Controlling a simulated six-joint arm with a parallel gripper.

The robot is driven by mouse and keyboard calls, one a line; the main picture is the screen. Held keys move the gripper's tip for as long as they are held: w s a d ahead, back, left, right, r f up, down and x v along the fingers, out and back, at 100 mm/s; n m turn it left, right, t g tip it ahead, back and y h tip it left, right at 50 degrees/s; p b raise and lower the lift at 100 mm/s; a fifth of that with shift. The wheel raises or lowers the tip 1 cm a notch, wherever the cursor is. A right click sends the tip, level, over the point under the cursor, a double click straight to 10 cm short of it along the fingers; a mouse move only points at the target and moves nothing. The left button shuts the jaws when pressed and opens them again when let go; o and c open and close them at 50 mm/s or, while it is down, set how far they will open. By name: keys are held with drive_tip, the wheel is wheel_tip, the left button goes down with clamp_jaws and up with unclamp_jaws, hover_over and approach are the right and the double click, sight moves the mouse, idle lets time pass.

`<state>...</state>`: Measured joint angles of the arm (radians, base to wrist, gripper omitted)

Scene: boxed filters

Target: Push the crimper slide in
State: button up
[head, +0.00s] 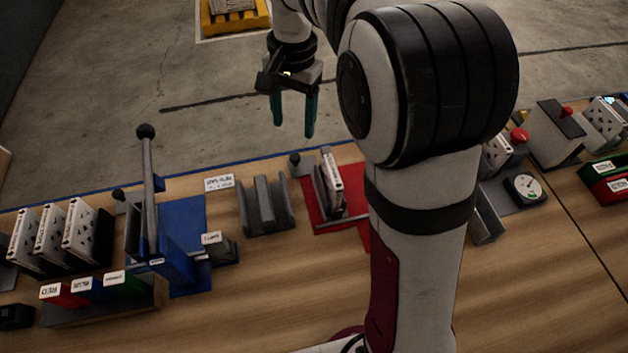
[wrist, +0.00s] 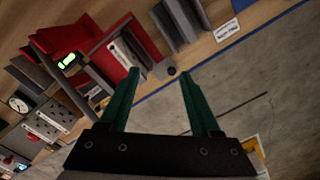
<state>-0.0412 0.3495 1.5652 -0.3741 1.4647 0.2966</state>
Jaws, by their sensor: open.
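The red station (head: 354,206), likely the crimper, sits mid-bench with a white boxed filter (head: 334,180) upright between grey walls. The red station (wrist: 103,38) also shows there, partly behind the left finger. My arm hides its right side in the head view.
A blue lever station (head: 185,225) and a rack of white boxes (head: 82,232) stand at left. An empty grey holder (head: 262,210) is left of the red station. A round gauge (head: 526,187) and red-knobbed fixtures are at right. Wood is bare in front.

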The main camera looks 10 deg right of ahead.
drive_tip(key=s+r+n, duration=0.1)
drive_tip(key=s, duration=1.4)
drive_tip(key=shift+r+y, duration=0.3)
drive_tip(key=shift+r, duration=0.05)
drive_tip(key=m+h, duration=0.1)
drive_tip(key=m, duration=0.1)
hover_over(295, 157)
wheel_tip(295, 157, down, 7)
wheel_tip(295, 157, down, 16)
drive_tip(key=shift+f, duration=0.1)
clamp_jaws()
